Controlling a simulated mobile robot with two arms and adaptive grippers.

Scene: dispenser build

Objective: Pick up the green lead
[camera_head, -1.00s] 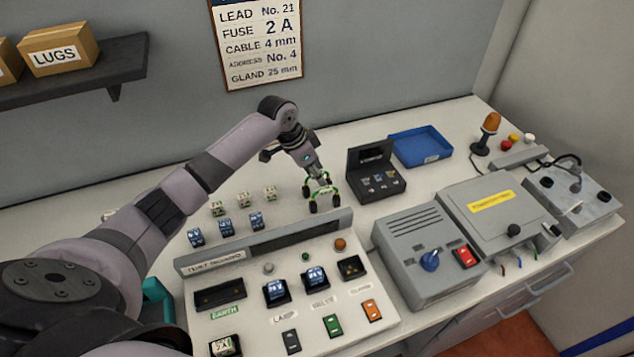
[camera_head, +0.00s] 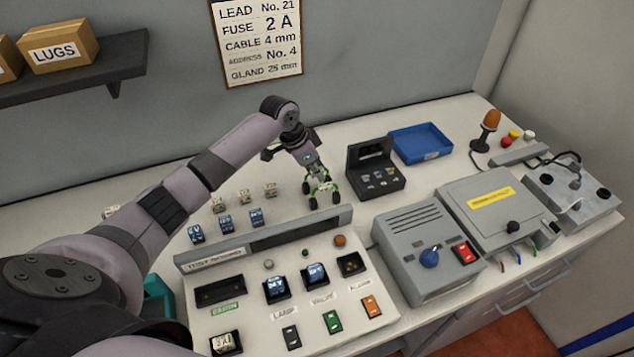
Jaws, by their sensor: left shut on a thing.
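The green lead (camera_head: 335,186) is a small green arch with black ends. It stands on the bench behind the test panel. My left gripper (camera_head: 320,186) points down over it and is shut on it. The fingers partly hide the lead. Its black ends show low, at or just above the bench top; I cannot tell if they touch it. My right gripper is not in view.
The sloped test panel (camera_head: 240,291) lies in front of the lead. Several small blue and pale blocks stand left of it.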

